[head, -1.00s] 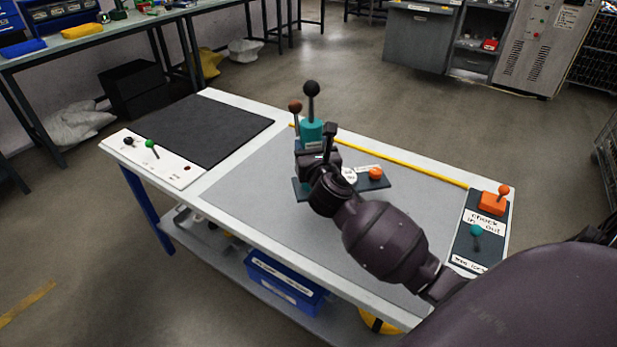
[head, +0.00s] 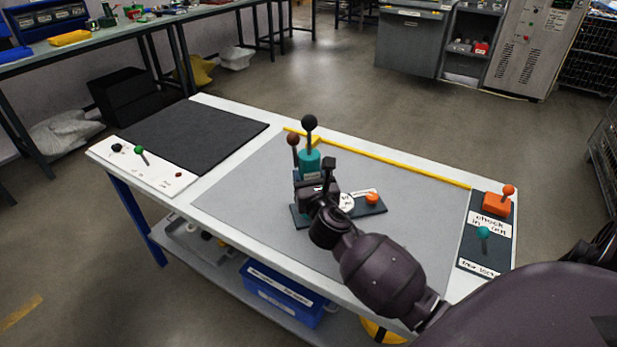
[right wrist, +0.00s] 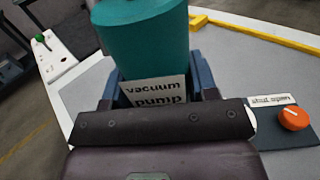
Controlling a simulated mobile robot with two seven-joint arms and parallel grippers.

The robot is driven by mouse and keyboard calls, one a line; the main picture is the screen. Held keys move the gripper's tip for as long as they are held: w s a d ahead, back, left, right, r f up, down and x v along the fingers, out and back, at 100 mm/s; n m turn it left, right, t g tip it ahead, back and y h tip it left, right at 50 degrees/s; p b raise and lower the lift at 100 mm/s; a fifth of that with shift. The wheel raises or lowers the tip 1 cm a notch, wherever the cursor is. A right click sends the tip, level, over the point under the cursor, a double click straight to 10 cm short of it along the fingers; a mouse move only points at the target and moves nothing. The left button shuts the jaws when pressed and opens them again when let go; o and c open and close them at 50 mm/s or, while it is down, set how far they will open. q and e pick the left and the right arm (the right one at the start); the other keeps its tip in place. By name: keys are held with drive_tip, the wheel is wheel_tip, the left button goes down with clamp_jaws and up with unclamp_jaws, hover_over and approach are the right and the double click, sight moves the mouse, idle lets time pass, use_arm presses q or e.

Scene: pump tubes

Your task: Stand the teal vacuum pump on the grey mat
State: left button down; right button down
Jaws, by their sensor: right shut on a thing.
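The teal vacuum pump (head: 309,163) is upright over the middle of the table, with a black ball and a brown ball on top. It also shows in the right wrist view (right wrist: 145,45), with a "vacuum pump" label. A dark base plate (head: 372,210) with a round white dial and an orange knob (head: 371,198) extends to its right. My right gripper (head: 312,188) is shut on the pump from the near side and hides its lower part. The pump is over the large grey mat (head: 255,190); I cannot tell if it touches. My left gripper is out of view.
A black mat (head: 195,135) and a white panel (head: 150,170) with ball levers are at the left. A yellow strip (head: 400,163) runs along the far edge. A dark panel with an orange block (head: 490,203) and teal knob is at the right. The grey mat's left part is clear.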

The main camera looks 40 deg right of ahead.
drive_tip(key=shift+c, duration=2)
unclamp_jaws()
drive_tip(key=shift+f, duration=0.1)
drive_tip(key=shift+r, duration=0.2)
drive_tip(key=p+v, duration=0.1)
drive_tip(key=v, duration=1.1)
drive_tip(key=shift+f, duration=0.1)
drive_tip(key=shift+s+f, duration=0.1)
